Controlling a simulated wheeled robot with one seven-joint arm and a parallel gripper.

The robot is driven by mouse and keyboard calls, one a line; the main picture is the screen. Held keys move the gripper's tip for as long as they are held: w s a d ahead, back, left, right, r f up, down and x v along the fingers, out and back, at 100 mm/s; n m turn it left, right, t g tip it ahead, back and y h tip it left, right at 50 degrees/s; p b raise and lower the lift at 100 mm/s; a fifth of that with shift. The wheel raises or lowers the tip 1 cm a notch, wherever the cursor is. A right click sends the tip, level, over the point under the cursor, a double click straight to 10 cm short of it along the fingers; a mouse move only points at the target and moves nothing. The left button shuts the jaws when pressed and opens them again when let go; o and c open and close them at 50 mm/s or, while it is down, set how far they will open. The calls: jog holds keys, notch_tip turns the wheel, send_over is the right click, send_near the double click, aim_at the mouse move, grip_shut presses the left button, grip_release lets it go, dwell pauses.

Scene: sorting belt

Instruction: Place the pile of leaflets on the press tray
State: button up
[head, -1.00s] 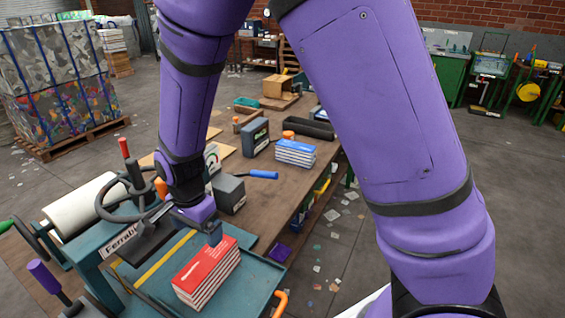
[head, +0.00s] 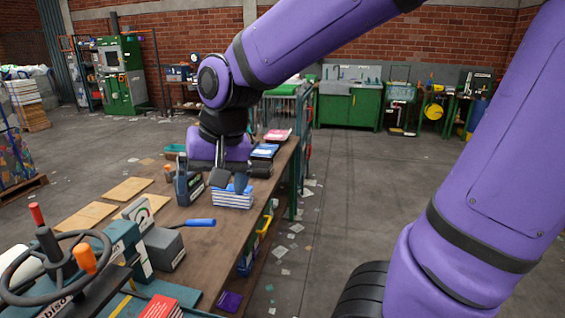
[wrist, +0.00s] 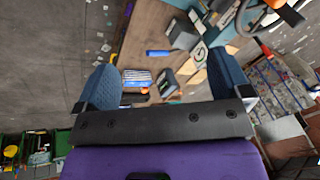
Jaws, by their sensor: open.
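A pile of red-and-white leaflets (head: 160,306) lies on the press tray at the bottom left of the head view, cut off by the picture edge. A pile of blue-and-white leaflets (head: 233,197) lies on the bench; it also shows in the wrist view (wrist: 137,76). The tray's dark teal surface (head: 190,292) shows only in part.
The press with its handwheel (head: 58,265) stands at the near left. A grey block (head: 163,249), a dial gauge (head: 140,214) and a blue-handled tool (head: 200,222) lie on the bench (head: 215,245). Pink leaflets (head: 277,135) lie farther along. Floor (head: 370,200) right of the bench is mostly clear.

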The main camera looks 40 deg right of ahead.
jog(key=s+d+r+n+t, duration=0.1)
jog(key=s+d+r+n, duration=0.1)
jog(key=s, duration=0.3)
jog(key=s+d+r+n+t+h, duration=0.1)
jog(key=s+d+r, duration=0.2)
jog(key=s, duration=0.3)
jog(key=shift+d+n+h, duration=0.3)
jog(key=shift+d+n, duration=0.1)
jog(key=shift+d, duration=0.5)
jog(key=shift+w, duration=0.1)
